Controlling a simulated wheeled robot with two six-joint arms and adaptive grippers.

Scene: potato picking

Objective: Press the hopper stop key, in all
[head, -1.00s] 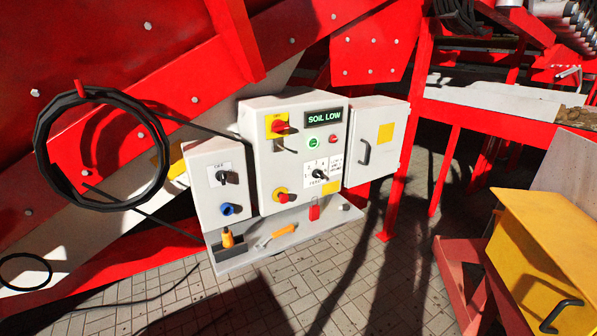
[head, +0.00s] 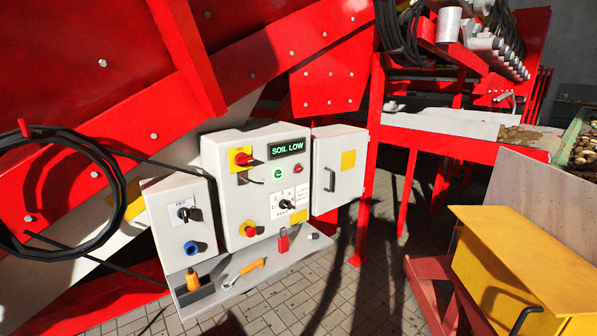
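A grey control box (head: 223,197) hangs on the red machine, with a lit green "SOIL LOW" display (head: 287,148). Its front bears a red rotary switch on a yellow plate (head: 242,156), a round green button (head: 278,174), a small red button (head: 298,169), a black selector knob (head: 286,204) and a red mushroom button on a yellow collar (head: 249,229). The small labels are too blurred to tell which is the hopper stop key. Neither of my grippers shows in the head view.
A smaller box (head: 163,215) with a black knob and a blue socket sits left. A closed grey cabinet (head: 327,155) stands right. A shelf (head: 214,292) below holds a yellow-handled tool and a red padlock. A yellow box (head: 535,260) stands front right. Paved floor (head: 310,310) lies in front.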

